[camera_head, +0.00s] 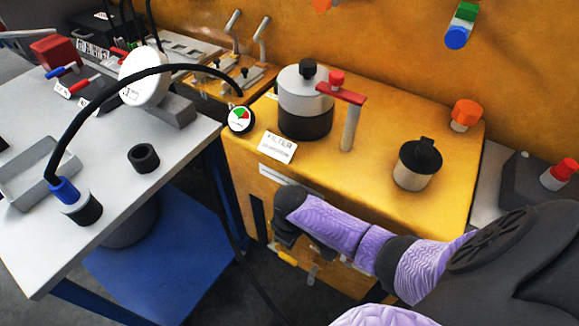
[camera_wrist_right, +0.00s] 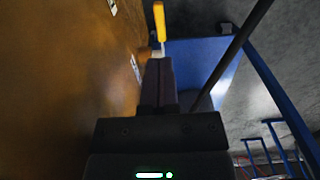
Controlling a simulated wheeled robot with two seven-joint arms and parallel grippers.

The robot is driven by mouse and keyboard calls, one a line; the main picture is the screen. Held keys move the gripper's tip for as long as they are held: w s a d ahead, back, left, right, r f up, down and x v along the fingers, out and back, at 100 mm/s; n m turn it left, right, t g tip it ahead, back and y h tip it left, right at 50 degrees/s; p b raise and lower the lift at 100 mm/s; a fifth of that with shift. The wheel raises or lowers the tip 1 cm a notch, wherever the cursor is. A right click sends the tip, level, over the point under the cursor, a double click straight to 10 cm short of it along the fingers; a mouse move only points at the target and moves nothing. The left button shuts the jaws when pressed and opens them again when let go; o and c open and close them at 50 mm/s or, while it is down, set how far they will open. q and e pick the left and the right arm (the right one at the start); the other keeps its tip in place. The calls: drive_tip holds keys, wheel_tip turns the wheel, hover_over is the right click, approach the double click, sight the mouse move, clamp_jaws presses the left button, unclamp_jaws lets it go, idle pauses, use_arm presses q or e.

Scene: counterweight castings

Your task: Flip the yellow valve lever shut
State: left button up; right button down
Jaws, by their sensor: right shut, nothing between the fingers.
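The yellow valve lever (camera_wrist_right: 160,22) shows in the right wrist view, beyond my fingertips, with a pale metal fitting at its near end. A gap seems to lie between fingers and lever, but I cannot tell its depth. My right gripper (camera_wrist_right: 158,68) is shut and empty, beside the orange-yellow cabinet face. In the head view my right arm comes in from the right, and the dark right gripper (camera_head: 286,238) is low in front of the cabinet. A small yellow piece (camera_head: 287,259) shows just below it, probably the lever, mostly hidden. My left gripper is not in view.
The yellow cabinet (camera_head: 378,120) carries a filter canister (camera_head: 306,112), a red-topped post (camera_head: 350,125) and a black-capped pot (camera_head: 414,172). A grey bench (camera_head: 120,200) with a blue lower shelf (camera_head: 165,265) stands left. A black hose (camera_head: 90,108) arches over it.

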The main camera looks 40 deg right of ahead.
sight(290, 259)
wheel_tip(290, 259, down, 8)
drive_tip(key=b, duration=0.4)
drive_tip(key=shift+r, duration=0.25)
drive_tip(key=shift+f+b, duration=0.45)
drive_tip(key=shift+f, duration=0.1)
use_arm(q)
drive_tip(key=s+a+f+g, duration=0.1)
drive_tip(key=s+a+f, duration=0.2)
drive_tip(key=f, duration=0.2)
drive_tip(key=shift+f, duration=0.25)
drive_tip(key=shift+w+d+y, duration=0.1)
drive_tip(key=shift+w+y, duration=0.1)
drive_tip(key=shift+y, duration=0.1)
